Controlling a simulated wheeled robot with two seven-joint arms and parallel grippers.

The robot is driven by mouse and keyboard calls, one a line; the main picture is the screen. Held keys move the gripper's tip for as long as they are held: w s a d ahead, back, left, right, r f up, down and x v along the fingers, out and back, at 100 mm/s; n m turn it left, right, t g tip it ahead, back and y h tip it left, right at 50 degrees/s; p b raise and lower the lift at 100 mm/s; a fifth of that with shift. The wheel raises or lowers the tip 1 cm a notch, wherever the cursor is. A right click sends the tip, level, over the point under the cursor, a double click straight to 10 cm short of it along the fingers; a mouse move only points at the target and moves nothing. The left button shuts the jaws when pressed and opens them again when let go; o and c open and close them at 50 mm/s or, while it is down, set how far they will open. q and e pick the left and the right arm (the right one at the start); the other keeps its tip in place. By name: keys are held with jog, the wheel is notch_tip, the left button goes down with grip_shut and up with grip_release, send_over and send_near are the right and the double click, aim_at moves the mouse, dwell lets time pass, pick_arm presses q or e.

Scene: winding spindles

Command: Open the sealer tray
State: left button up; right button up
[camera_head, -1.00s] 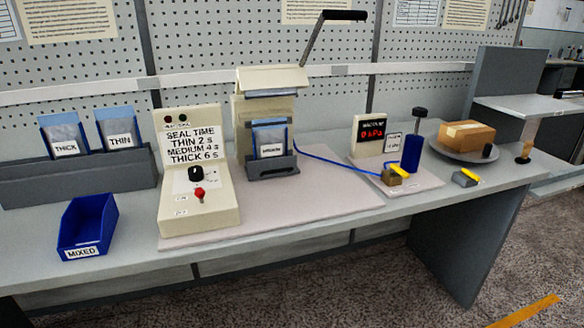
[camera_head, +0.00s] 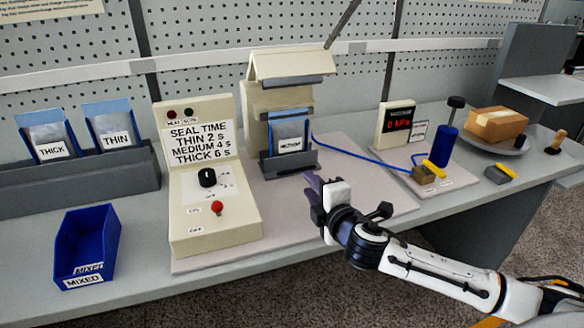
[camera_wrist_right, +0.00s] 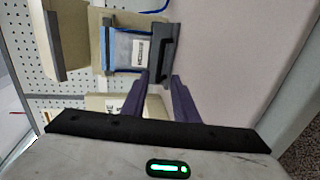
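The sealer (camera_head: 255,100) is a cream machine with a sloped top and a lever arm, behind the middle of the table. At its front is a dark grey tray (camera_head: 275,166) with a handle bar, and a blue-edged pouch labelled MEDIUM (camera_head: 290,135) stands above it. In the right wrist view the tray (camera_wrist_right: 173,40) and the pouch (camera_wrist_right: 120,50) appear ahead of the fingers. My right gripper (camera_head: 312,186) is in front of the tray, apart from it. In the wrist view its two purple fingers (camera_wrist_right: 160,82) are parted with nothing between them. My left gripper is not in view.
A control box (camera_head: 210,190) with a dial and red knob stands left of the sealer. A blue MIXED bin (camera_head: 100,245) is at the front left. A blue hose (camera_head: 360,152) runs right to a vacuum unit.

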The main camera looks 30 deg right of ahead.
send_near(292, 163)
jog(key=shift+w+f, duration=0.1)
jog(key=shift+w, duration=0.95)
grip_shut()
